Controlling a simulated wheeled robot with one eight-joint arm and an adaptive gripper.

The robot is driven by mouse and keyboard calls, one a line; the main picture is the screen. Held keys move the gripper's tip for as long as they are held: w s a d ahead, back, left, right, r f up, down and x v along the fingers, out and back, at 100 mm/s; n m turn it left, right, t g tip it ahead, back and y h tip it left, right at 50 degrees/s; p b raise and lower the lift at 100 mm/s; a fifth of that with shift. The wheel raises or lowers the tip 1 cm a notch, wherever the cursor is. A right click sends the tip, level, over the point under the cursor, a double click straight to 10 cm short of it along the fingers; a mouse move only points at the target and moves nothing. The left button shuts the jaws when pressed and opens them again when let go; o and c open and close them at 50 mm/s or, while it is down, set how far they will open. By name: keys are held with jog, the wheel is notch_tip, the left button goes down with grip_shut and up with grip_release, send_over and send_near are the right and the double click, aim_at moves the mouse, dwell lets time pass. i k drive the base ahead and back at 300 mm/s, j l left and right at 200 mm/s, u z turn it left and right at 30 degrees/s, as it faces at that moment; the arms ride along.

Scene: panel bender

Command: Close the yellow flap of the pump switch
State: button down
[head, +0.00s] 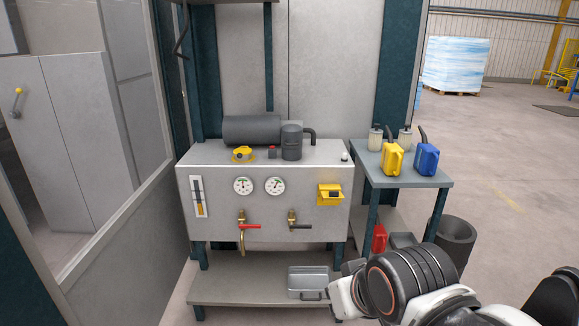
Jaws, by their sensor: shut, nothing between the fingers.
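The pump switch (335,193) is a small yellow box at the right of the grey cabinet's front panel in the head view. A dark face shows in its upper part. Its yellow flap (328,202) appears to stand open below that face, jutting outward. My arm reaches in from the lower right, below and to the right of the switch, apart from it. Its dark round joint and white links show. I cannot make out my gripper's fingers in this view.
The grey cabinet (207,232) also carries two gauges (259,186), a red-handled valve (248,226) and a dark-handled valve (296,224). A metal tray (307,281) is on the lower shelf. A side table (410,181) with yellow and blue cans stands at right, beside a dark bin (455,240).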

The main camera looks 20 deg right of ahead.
aim_at(328, 197)
jog(key=i+l, duration=0.15)
jog(key=i, duration=0.25)
jog(key=i+l, duration=0.2)
jog(key=i, duration=0.2)
jog(key=k+j, duration=0.1)
jog(key=k, duration=0.05)
